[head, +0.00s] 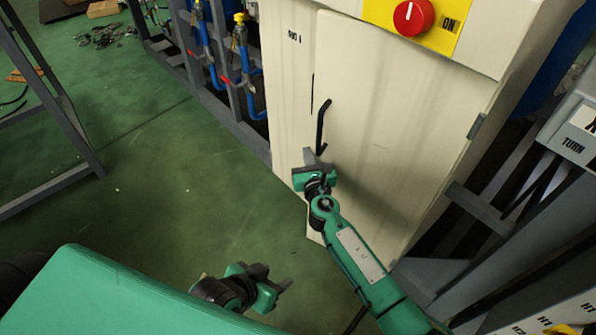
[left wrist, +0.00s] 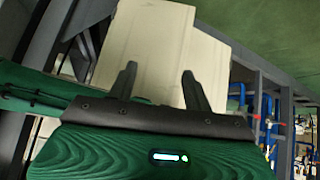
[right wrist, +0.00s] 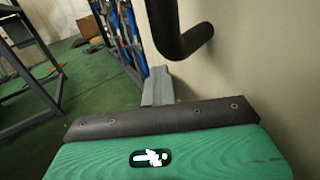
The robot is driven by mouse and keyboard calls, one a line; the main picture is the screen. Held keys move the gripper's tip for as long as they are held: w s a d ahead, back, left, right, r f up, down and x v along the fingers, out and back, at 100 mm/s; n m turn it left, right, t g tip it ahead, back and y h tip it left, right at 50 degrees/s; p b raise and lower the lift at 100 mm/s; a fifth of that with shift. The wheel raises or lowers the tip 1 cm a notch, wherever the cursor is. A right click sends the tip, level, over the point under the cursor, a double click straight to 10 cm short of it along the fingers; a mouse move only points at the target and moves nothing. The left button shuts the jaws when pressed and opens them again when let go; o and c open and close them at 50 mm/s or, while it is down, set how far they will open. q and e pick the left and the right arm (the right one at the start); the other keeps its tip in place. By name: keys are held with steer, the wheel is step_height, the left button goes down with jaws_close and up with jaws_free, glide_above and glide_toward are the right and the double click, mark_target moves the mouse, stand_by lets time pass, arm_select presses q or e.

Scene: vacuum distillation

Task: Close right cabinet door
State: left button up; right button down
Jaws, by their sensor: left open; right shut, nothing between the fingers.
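The cream cabinet door (head: 385,120) fills the middle of the head view, with a black bent handle (head: 322,125) near its left edge and a hinge (head: 477,126) on its right. It looks nearly in line with the cabinet front; I cannot tell if a small gap is left. My right gripper (head: 317,157) is shut and empty, close to the door just below the handle. In the right wrist view its fingers (right wrist: 158,85) are together beside the door face, below the handle (right wrist: 182,30). My left gripper (head: 275,279) is open and empty, low and away from the door.
A red knob (head: 413,17) on a yellow plate sits above the door. Blue pipes (head: 245,65) in a grey frame stand left of the cabinet. Grey beams (head: 490,215) are close on the right.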

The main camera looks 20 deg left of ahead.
arm_select(q)
steer(key=shift+w+d+t+h+b, duration=0.3)
steer(key=shift+d+t, duration=0.15)
steer(key=shift+d, duration=0.15)
steer(key=shift+w+d+t+h+b, duration=0.2)
steer(key=shift+w+d+t+h, duration=0.15)
steer(key=shift+d, duration=0.3)
steer(key=shift+w+d+t+h+b, duration=0.15)
steer(key=shift+w+d+t+b, duration=0.1)
steer(key=shift+d+t, duration=0.3)
arm_select(e)
steer(key=w+d, duration=0.1)
steer(key=w, duration=0.5)
steer(key=shift+w+d, duration=0.2)
steer(key=shift+d, duration=0.1)
arm_select(q)
steer(key=shift+s, duration=0.1)
arm_select(e)
steer(key=shift+s, duration=0.1)
